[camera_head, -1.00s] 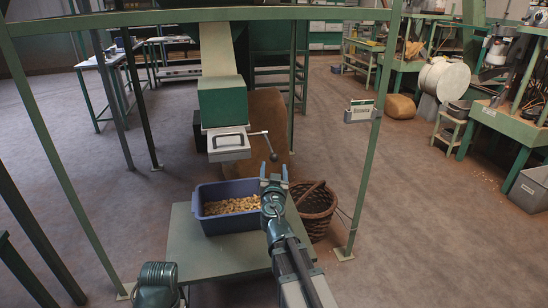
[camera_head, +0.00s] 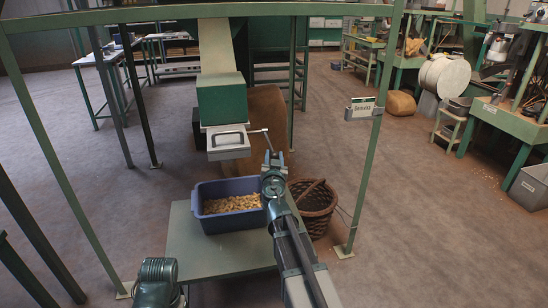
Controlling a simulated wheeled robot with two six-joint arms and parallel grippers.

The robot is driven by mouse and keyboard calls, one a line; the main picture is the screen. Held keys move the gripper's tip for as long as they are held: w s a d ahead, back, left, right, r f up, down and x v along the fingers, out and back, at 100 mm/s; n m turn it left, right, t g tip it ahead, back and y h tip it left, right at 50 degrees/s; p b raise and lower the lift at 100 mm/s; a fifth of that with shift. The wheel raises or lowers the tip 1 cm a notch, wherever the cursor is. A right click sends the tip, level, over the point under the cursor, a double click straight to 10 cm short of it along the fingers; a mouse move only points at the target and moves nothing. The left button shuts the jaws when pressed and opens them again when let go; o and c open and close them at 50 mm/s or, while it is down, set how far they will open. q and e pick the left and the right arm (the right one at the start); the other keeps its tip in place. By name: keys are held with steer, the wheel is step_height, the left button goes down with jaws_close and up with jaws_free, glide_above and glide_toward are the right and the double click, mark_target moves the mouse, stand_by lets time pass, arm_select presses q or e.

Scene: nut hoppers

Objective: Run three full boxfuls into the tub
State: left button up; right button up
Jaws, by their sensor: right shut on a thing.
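The green hopper box (camera_head: 221,101) hangs at the end of a pale chute. Under it is a grey metal box (camera_head: 228,150) with a dark handle-like frame on its top. A lever (camera_head: 258,131) sticks out from the right of the grey box and bends down toward my right gripper (camera_head: 273,155). That gripper is shut on the lever's end, and its fingers hide the knob. The blue tub (camera_head: 228,226) stands below, holding a layer of tan nuts (camera_head: 232,204). My left gripper is out of view; only a part of my left arm shows at the bottom.
The tub stands on a green table (camera_head: 215,255). A wicker basket (camera_head: 318,210) is on the floor right of it. Open floor lies to the right.

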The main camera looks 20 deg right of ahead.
jaws_close()
stand_by(0.8)
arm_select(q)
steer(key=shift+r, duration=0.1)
arm_select(e)
steer(key=shift+r, duration=0.1)
